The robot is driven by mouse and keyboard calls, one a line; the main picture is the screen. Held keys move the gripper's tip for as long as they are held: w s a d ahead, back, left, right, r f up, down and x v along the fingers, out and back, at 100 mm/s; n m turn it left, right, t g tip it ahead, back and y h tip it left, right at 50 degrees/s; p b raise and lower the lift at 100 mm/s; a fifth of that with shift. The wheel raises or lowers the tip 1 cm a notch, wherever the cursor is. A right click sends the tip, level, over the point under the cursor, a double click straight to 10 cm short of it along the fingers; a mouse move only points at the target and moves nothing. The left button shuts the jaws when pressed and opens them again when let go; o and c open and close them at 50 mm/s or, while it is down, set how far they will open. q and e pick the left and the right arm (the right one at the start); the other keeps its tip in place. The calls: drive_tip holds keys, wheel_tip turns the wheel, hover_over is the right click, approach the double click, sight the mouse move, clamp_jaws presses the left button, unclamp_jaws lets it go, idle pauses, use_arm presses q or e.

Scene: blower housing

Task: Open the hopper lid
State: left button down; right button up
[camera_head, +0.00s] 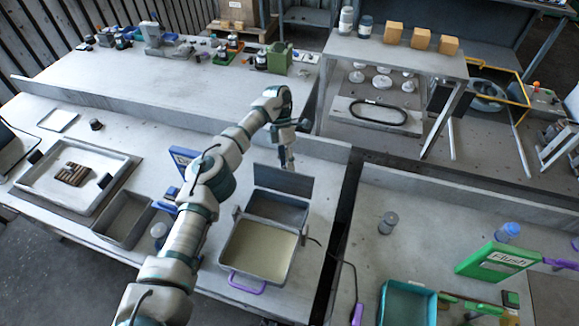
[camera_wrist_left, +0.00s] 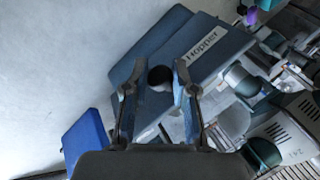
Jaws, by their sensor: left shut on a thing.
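The hopper is an open grey box (camera_head: 262,250) on the bench, with pale beige material in it and a purple handle at its front. A flat grey panel, apparently the lid (camera_head: 283,182), stands raised at its back edge. My left gripper (camera_head: 288,163) is at the panel's top edge, with the arm reaching in from the left. In the left wrist view a dark round knob (camera_wrist_left: 160,76) lies between the fingers, beside a blue-grey plate marked "Hopper" (camera_wrist_left: 206,47). My left gripper is shut on the knob; the exact contact is hard to see. My right gripper is out of view.
A grey bin (camera_head: 125,218) and a pale tray (camera_head: 72,178) with brown blocks stand left of the hopper. A dark cable (camera_head: 325,252) runs along its right. A green "Flush" sign (camera_head: 497,261) and a teal tub (camera_head: 407,304) stand on the right bench.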

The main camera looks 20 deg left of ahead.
use_arm(q)
drive_tip(key=shift+a+f, duration=0.3)
drive_tip(key=shift+f, duration=0.1)
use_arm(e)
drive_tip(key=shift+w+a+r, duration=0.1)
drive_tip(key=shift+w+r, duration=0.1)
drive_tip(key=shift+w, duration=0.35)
use_arm(q)
drive_tip(key=c, duration=1)
unclamp_jaws()
drive_tip(key=shift+s, duration=0.1)
drive_tip(key=shift+c, duration=0.2)
drive_tip(key=shift+o, duration=0.8)
drive_tip(key=shift+a+r, duration=0.1)
drive_tip(key=shift+a, duration=0.15)
drive_tip(key=shift+d+r, duration=0.15)
drive_tip(key=shift+d, duration=0.05)
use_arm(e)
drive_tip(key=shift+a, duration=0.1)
